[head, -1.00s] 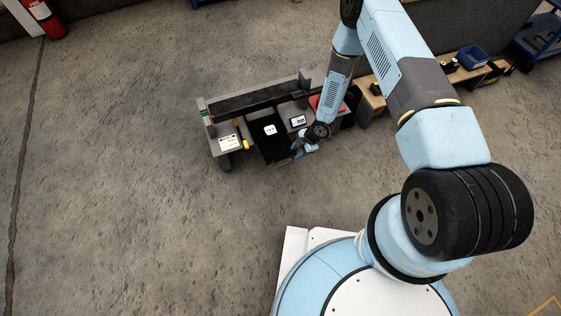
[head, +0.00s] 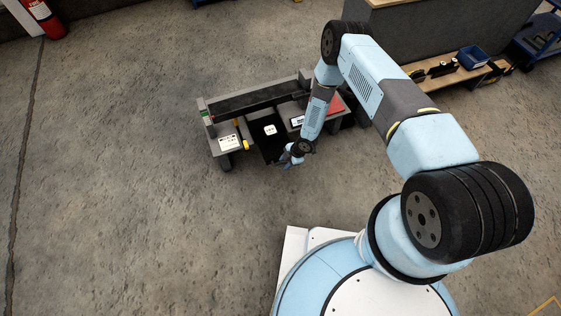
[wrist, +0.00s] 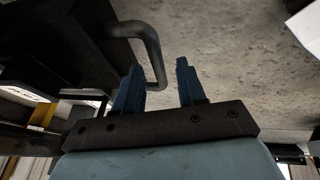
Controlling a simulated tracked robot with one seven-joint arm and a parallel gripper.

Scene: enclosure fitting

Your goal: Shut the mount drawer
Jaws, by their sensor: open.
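The mount drawer (head: 263,143) is a dark, open-topped drawer in the grey bench and stands pulled out toward me. A small white block (head: 270,130) lies in it. My gripper (head: 285,158) is at the drawer's near right end in the head view, where the arm hides part of the front. In the wrist view, my gripper (wrist: 158,66) has its two blue fingers apart. A bent dark handle (wrist: 150,42) on the dark drawer front (wrist: 60,40) runs down to the gap between the fingers, close to the left finger. Contact cannot be told.
The grey bench (head: 212,130) has a white item (head: 229,142) and a yellow part (head: 246,145) left of the drawer. A device with a screen (head: 297,121) and a red piece (head: 336,104) are on its right. Open concrete floor lies in front and left.

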